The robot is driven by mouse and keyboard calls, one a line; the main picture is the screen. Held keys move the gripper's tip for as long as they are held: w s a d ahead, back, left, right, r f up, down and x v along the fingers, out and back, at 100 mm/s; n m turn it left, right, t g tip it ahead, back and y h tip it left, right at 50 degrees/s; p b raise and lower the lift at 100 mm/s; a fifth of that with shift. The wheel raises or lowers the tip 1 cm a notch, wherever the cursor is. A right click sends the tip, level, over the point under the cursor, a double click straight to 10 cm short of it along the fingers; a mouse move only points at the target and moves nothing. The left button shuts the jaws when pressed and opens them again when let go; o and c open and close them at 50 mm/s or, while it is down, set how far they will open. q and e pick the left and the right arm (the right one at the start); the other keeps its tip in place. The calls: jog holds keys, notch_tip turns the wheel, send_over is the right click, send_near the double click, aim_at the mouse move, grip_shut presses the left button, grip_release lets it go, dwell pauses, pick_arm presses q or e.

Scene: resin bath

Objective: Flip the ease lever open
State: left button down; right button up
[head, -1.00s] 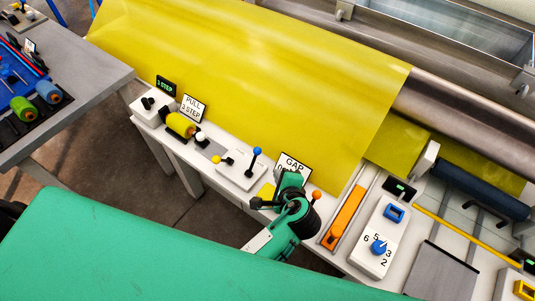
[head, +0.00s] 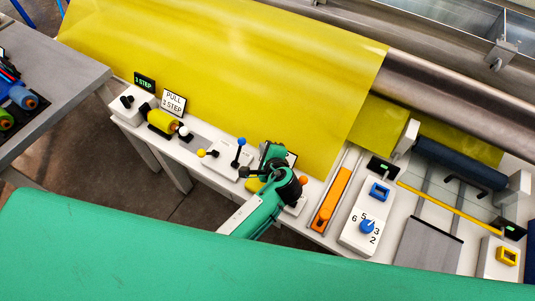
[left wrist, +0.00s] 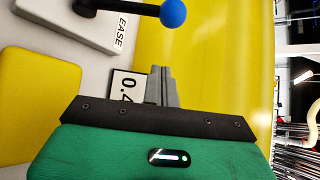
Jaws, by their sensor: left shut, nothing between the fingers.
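The ease lever (head: 239,153) is a dark stick with a blue ball on a white base (head: 222,165). In the head view it stands up from the base. In the left wrist view its blue ball (left wrist: 173,14) is at the top, beside the base marked EASE (left wrist: 100,27). My left gripper (head: 246,171) is close to the right of the lever base, apart from the lever. Its grey fingers (left wrist: 162,87) are shut and empty, with a gap to the ball. My right gripper is not in view.
A yellow sheet (head: 230,80) hangs behind the bench. An orange-ball lever (head: 303,181) and an orange slider (head: 327,205) are to the right. A sign reading 0.4 (left wrist: 127,85) is partly hidden by my gripper.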

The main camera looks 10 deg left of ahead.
aim_at(240, 149)
pick_arm(q)
jog(key=shift+w+a+f+p, duration=0.3)
jog(key=shift+w+a+p, duration=0.2)
jog(key=shift+w+a, duration=0.45)
jog(key=shift+s+a+r+p, duration=0.45)
jog(key=shift+s+a+r, duration=0.15)
jog(key=shift+s+a, duration=0.1)
jog(key=shift+s+a+r, duration=0.2)
jog(key=shift+s+a, duration=0.05)
jog(key=shift+a, duration=0.05)
